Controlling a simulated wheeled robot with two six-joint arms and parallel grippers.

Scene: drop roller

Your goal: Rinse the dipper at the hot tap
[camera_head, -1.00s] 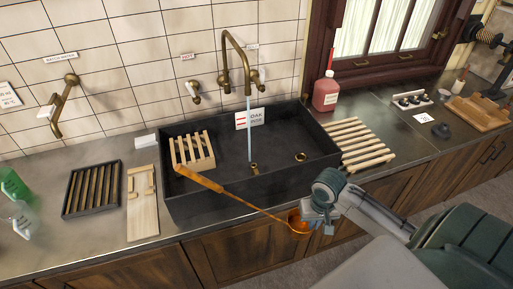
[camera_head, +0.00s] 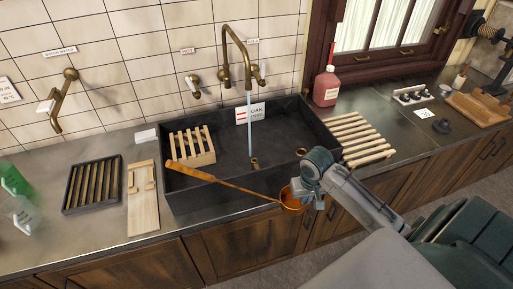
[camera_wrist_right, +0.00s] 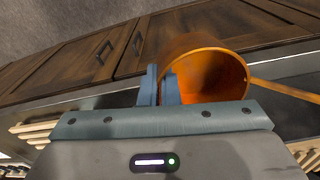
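The dipper has a copper cup (camera_head: 291,199) and a long wooden handle (camera_head: 215,181). The cup hangs outside the sink's front wall at the right, and the handle reaches up-left over the sink's (camera_head: 225,203) front left part. My right gripper (camera_head: 306,193) is at the cup's right side. In the right wrist view its fingers (camera_wrist_right: 161,86) are close together at the rim of the cup (camera_wrist_right: 208,68), seemingly pinching it. A brass tap (camera_head: 237,60) runs a stream of water (camera_head: 249,125) into the sink. A lever (camera_head: 193,88) sits below the HOT label (camera_head: 187,50). My left gripper is not in view.
A wooden rack (camera_head: 192,147) stands in the sink's left part. Wooden slats (camera_head: 357,137) lie to the sink's right, with a red bottle (camera_head: 326,88) behind. A dark slatted tray (camera_head: 92,184) and a pale board (camera_head: 143,198) lie on the left counter.

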